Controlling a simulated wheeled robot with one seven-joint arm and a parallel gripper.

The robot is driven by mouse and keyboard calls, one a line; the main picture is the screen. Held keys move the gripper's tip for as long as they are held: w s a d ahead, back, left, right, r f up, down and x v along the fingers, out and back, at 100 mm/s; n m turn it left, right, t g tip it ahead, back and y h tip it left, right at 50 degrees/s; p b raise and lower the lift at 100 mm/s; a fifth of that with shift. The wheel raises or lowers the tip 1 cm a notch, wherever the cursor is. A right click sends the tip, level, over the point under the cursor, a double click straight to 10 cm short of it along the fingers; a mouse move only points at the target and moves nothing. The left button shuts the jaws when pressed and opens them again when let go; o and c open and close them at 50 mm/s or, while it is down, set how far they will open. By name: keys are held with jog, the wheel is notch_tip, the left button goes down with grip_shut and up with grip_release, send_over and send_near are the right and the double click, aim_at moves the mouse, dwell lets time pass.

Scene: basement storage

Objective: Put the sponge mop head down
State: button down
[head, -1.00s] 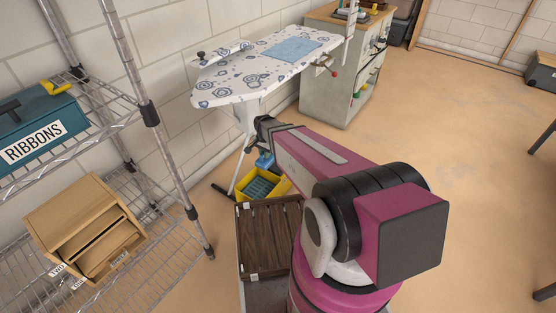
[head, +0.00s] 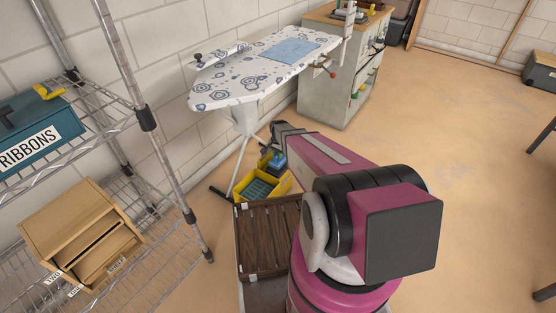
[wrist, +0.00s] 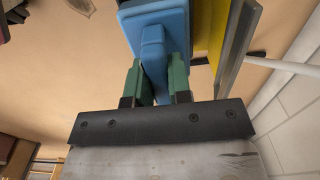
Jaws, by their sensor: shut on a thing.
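The blue sponge mop head (wrist: 155,30) is held between the two green fingers of my gripper (wrist: 158,72) in the wrist view. Its narrow blue grip part sits between the fingers and its wider body extends beyond them. In the head view, the mop head (head: 278,163) shows as a small blue patch just below the end of my arm, over the back right part of the yellow bucket (head: 270,195). My fingers are mostly hidden there by my arm. I cannot tell whether the mop head touches the bucket.
The ironing board (head: 240,87) stands behind the bucket, its legs close by. A wire shelf (head: 150,190) with a ribbons box (head: 40,135) is at left. Open floor (head: 450,130) lies to the right.

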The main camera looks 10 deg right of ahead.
jog(key=shift+f, duration=1.9)
jog(key=shift+f, duration=0.1)
jog(key=c, duration=1.1)
grip_release()
jog(key=shift+o, duration=0.2)
notch_tip(320, 180, up, 12)
jog(key=shift+s+f, duration=0.1)
jog(key=shift+s+r, duration=0.15)
jog(key=shift+r, duration=0.2)
jog(key=s+r+n, duration=0.9)
jog(key=s+r, duration=0.7)
jog(key=s, duration=0.4)
jog(key=shift+s+r, duration=0.35)
jog(key=shift+d, duration=0.1)
